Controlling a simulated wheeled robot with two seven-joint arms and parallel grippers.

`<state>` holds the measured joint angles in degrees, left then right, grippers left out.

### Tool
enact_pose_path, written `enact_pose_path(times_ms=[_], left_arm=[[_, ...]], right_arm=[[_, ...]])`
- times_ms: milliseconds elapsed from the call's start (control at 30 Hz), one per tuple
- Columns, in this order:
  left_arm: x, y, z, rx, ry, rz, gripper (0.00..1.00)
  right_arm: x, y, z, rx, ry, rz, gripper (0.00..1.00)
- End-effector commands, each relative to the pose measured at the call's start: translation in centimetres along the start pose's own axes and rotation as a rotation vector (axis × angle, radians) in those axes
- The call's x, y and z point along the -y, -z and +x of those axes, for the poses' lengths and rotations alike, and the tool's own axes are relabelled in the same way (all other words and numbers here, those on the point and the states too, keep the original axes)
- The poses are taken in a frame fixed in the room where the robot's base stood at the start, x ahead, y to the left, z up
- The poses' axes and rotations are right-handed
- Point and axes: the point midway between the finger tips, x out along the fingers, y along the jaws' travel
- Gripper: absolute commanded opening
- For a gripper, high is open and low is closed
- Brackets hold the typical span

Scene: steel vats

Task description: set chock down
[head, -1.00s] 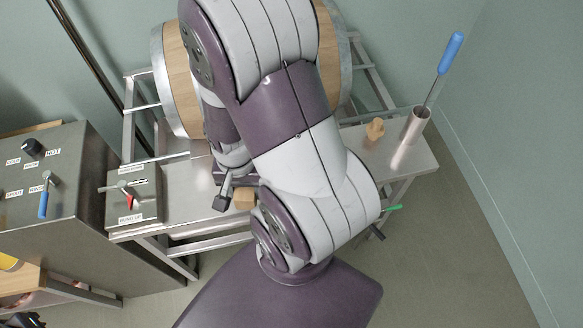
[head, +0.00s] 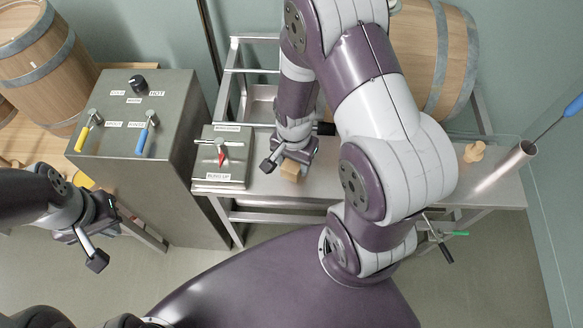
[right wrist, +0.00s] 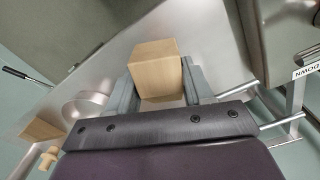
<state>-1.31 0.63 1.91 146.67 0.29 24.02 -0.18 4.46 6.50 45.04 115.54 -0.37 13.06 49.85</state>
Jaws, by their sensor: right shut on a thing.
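The chock, a small pale wooden block (head: 290,170), is between the fingers of my right gripper (head: 286,161), low over the steel bench (head: 325,185) near its front edge. In the right wrist view the block (right wrist: 155,68) sits between the two grey fingers (right wrist: 162,92), which are shut on it. Whether its underside touches the bench cannot be told. My left gripper (head: 106,233) is at the left of the head view, open and empty, away from the bench.
A small box with a red-handled lever (head: 221,158) stands on the bench left of the chock. A wooden bung (head: 474,151) and a steel tube (head: 508,167) are at its right end. A barrel (head: 440,65) lies behind. A valve cabinet (head: 135,165) stands left.

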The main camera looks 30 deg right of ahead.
Motion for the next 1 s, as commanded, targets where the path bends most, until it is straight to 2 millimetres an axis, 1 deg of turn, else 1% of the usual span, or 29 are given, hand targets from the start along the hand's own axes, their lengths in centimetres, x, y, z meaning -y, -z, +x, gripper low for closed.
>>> enact_pose_path(times_ms=[33, 100, 233, 333, 567, 700, 733, 767, 800, 1000], left_arm=[[0.0, 0.0, -0.1, 0.000, 0.000, 0.000, 0.00], [0.0, 0.0, 0.0, 0.000, 0.000, 0.000, 0.00], [0.0, 0.0, 0.0, 0.000, 0.000, 0.000, 0.00], [0.0, 0.0, 0.0, 0.000, 0.000, 0.000, 0.00], [0.0, 0.0, 0.0, 0.000, 0.000, 0.000, 0.00], [0.0, 0.0, 0.3, 0.000, 0.000, 0.000, 0.00], [0.0, -0.1, 0.3, 0.000, 0.000, 0.000, 0.00], [0.0, 0.0, 0.2, 0.000, 0.000, 0.000, 0.00], [0.0, 0.0, 0.2, 0.000, 0.000, 0.000, 0.00], [0.0, 0.0, 0.2, 0.000, 0.000, 0.000, 0.00]], right_arm=[[0.6, -0.1, 0.4, 0.001, -0.001, -0.001, 0.19], [1.1, -0.2, 0.8, 0.000, 0.000, -0.001, 0.19], [1.1, -0.3, 3.3, 0.003, -0.003, 0.002, 0.19], [1.1, -0.2, 4.5, 0.001, -0.001, 0.002, 0.19], [1.2, -0.2, 4.7, -0.001, 0.001, 0.002, 0.19], [1.1, -0.2, 5.1, -0.001, 0.001, 0.002, 0.19], [1.1, -0.2, 5.1, -0.001, 0.001, 0.001, 0.54], [1.1, -0.2, 5.0, -0.001, 0.001, 0.002, 0.64], [1.1, -0.2, 5.0, -0.001, 0.001, 0.001, 0.76], [1.1, -0.2, 5.0, -0.001, 0.001, 0.001, 0.76]])
